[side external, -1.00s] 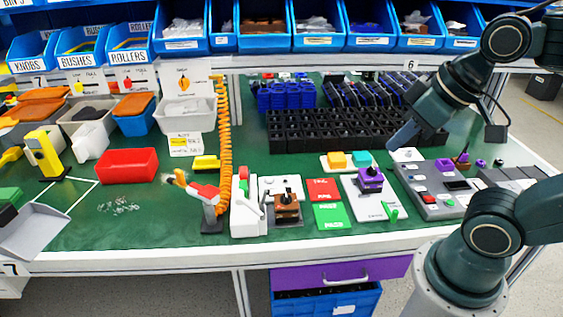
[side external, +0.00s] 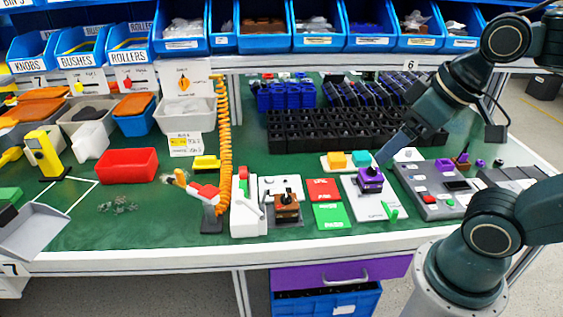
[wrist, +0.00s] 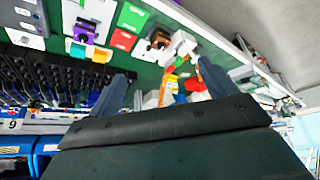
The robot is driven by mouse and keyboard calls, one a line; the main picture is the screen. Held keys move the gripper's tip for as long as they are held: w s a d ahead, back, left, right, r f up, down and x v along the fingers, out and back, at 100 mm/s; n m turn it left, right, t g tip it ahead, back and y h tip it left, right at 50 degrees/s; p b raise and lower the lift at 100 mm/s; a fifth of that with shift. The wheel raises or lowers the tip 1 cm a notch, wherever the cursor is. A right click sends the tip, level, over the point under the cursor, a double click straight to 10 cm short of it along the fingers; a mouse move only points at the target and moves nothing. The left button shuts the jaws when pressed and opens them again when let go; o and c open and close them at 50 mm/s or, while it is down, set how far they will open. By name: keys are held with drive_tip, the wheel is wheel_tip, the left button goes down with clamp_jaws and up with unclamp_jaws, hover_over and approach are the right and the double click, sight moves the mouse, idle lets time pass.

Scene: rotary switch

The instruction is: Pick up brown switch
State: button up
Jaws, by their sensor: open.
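The brown switch (side external: 287,206) with a dark knob sits on a grey plate beside the white fixture, left of the red and green cards. It also shows in the wrist view (wrist: 158,41), toward the top centre. A purple switch (side external: 370,179) with a dark knob sits on a white plate to the right. My gripper (side external: 387,155) is above the bench near the purple switch, well right of the brown switch. In the wrist view my gripper (wrist: 160,85) shows two fingers wide apart with nothing held between them.
A white fixture (side external: 249,206) and an orange coiled hose (side external: 226,140) stand left of the brown switch. A red card (side external: 322,189) and green card (side external: 331,215) lie right of it. A black rack (side external: 340,132) fills the back. A grey panel (side external: 437,189) lies right.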

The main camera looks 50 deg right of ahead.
drive_tip(key=shift+w, duration=0.1)
drive_tip(key=w, duration=0.1)
drive_tip(key=m+t+y, duration=0.3)
drive_tip(key=m+y, duration=0.6)
drive_tip(key=m, duration=1.8)
approach(292, 200)
drive_tip(key=shift+w+d+f, duration=0.1)
drive_tip(key=shift+d+f, duration=0.1)
drive_tip(key=shift+f, duration=0.05)
drive_tip(key=shift+x, duration=4.3)
drive_tip(key=shift+w+f, duration=0.1)
